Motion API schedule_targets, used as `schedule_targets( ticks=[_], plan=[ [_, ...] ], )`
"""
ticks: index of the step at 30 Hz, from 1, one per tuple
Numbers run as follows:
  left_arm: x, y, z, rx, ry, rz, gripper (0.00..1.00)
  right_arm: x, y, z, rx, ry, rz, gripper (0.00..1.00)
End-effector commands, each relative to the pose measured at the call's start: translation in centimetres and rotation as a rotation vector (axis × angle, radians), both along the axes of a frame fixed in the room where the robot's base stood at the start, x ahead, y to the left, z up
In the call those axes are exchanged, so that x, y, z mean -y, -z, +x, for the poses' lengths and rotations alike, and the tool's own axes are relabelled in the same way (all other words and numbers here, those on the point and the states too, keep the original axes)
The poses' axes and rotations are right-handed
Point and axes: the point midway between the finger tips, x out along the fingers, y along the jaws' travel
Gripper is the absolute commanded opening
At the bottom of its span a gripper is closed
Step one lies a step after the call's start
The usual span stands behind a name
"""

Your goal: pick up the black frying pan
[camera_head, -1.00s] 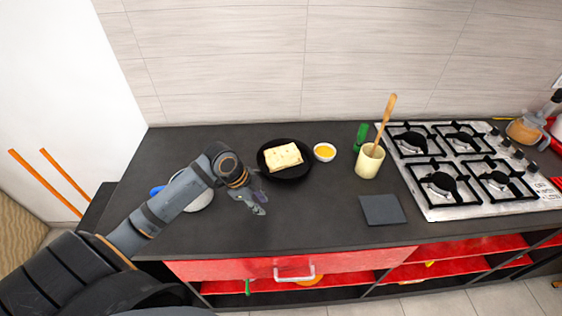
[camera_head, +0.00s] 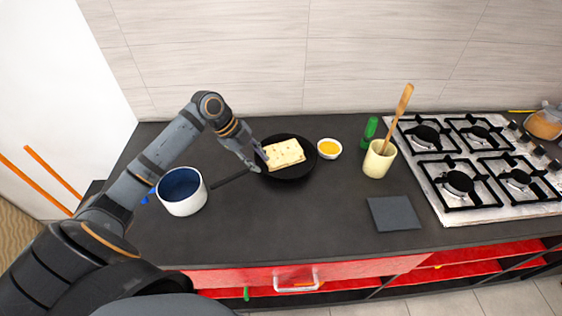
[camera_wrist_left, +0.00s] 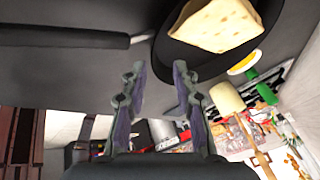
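The black frying pan (camera_head: 290,176) lies on the dark counter with a slice of pale cheese (camera_head: 284,154) in it. Its thin black handle (camera_head: 231,179) points left and slightly toward the front. My left gripper (camera_head: 257,162) is at the pan's left edge, above the counter. In the left wrist view the left gripper (camera_wrist_left: 160,88) has its two fingers apart with nothing between them. The pan (camera_wrist_left: 250,62) and cheese (camera_wrist_left: 218,25) show beyond the fingers, and the handle (camera_wrist_left: 80,37) runs off to the left. My right gripper is not in view.
A white pot with a blue inside (camera_head: 182,192) stands left of the handle. The front middle counter is clear.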

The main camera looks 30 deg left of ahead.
Motion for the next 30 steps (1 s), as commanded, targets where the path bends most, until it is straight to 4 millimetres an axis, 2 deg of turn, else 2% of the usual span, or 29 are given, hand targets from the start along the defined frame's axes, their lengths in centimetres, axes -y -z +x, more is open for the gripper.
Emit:
schedule_targets(
  ticks=[3,6,10,18,24,30],
  plan=[
    [0.6,0.9,0.1,-0.003,-0.001,-0.006,0.29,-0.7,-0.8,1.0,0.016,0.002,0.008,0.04],
    [1.3,2.5,0.4,-0.003,-0.002,-0.008,0.29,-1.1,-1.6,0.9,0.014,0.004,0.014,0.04],
    [1.9,4.3,0.8,-0.001,-0.002,-0.005,0.29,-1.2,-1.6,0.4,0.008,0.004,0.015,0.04],
    [1.9,4.8,0.9,0.0,-0.001,0.001,0.29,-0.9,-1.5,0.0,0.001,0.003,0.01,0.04],
    [1.9,4.8,0.9,0.0,-0.001,0.0,0.02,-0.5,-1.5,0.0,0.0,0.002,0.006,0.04],
    [1.9,4.8,0.9,0.0,-0.001,0.0,0.0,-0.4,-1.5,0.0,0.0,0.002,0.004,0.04]
  ],
)
